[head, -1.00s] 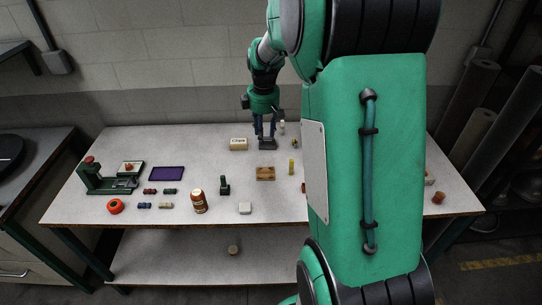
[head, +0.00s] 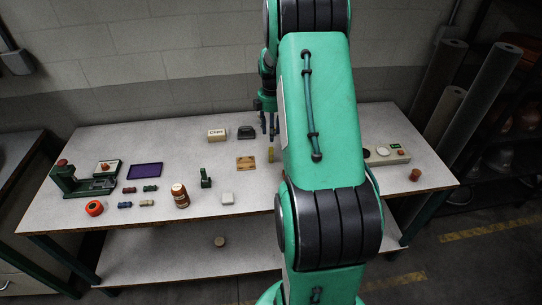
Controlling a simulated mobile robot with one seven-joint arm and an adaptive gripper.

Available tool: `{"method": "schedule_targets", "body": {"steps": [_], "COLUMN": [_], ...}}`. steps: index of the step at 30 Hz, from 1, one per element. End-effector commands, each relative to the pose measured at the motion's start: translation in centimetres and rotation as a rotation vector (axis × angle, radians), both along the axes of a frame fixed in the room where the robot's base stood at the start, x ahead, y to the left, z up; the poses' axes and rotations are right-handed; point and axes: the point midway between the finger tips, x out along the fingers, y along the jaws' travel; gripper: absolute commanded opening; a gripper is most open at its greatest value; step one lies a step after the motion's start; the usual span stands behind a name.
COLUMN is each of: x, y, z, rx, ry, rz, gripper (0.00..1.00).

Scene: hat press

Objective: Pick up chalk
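A cream box (head: 217,135) with dark lettering, possibly reading "Chalk", sits at the back of the table. A small whitish block (head: 227,198) lies near the front edge; I cannot tell whether it is chalk. A short yellow stick (head: 271,155) stands in the middle, just below my fingertips in the picture. My gripper (head: 269,127) points down over the back of the table, right of a dark block (head: 246,132). Its two fingers are apart, with nothing visible between them. My arm hides part of the table to the right of it.
A wooden piece (head: 246,163), a small dark green device (head: 206,178), a brown bottle (head: 181,196) and a purple tray (head: 146,170) stand on the table (head: 100,143). A green press (head: 78,181) and an orange roll (head: 94,208) are at left. A beige panel (head: 387,154) is at right.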

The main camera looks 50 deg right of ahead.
Motion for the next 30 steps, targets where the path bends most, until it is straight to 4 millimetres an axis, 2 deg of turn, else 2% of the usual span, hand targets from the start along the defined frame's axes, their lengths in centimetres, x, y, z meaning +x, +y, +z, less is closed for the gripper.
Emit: {"method": "schedule_targets", "body": {"steps": [5,19,24,30], "x": [0.0,0.0,0.0,0.0], "y": [0.1,0.1,0.1,0.0], "z": [-1.2,-7.7,-8.5,-8.5], "rx": [0.002,0.002,0.0,0.0], "ry": [0.001,0.001,0.0,0.0], "rz": [0.0,0.0,0.0,0.0], "gripper": [0.38,0.38,0.38,0.38]}}
